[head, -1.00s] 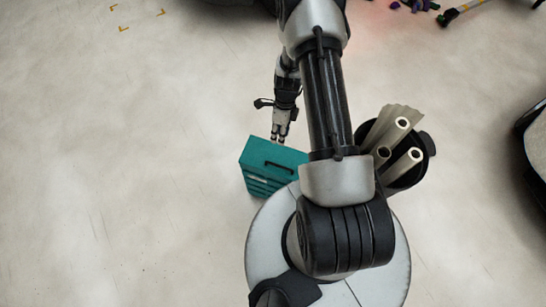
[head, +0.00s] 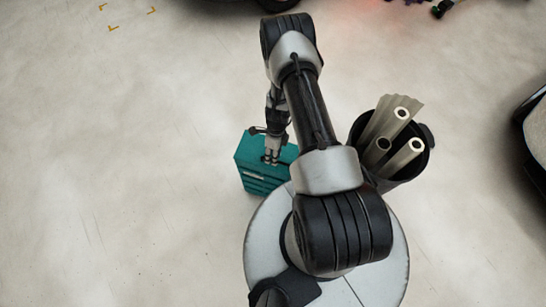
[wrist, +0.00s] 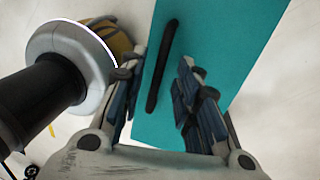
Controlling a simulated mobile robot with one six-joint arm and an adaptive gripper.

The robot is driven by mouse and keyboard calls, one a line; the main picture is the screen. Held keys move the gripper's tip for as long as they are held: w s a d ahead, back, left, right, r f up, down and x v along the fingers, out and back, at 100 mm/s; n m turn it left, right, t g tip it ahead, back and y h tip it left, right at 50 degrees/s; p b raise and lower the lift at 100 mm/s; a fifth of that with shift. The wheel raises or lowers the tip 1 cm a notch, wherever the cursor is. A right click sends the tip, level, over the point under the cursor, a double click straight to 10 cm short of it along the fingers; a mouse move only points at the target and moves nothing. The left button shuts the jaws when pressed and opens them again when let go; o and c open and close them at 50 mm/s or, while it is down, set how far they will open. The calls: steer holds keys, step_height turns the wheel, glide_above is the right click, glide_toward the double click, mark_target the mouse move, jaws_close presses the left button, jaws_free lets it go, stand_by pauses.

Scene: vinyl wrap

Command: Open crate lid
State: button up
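The teal crate (head: 252,178) stands on the floor in the head view, just beyond my round base. Its flat top (wrist: 215,50) fills much of the wrist view. A black handle (wrist: 161,65) runs along that lid. My gripper (head: 271,162) is over the crate's top in the head view. In the wrist view its two fingers (wrist: 157,75) are apart, one on either side of the handle. I see no finger pressed on the handle. In the head view the gripper hides most of the handle. The lid looks shut.
A black bin (head: 419,162) with several cream rolls (head: 403,150) stands right of my arm. A dark object (head: 538,150) is at the right edge. The floor (head: 120,180) left of the crate is clear.

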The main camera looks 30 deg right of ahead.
steer(key=shift+f, duration=0.5)
jaws_close()
stand_by(0.5)
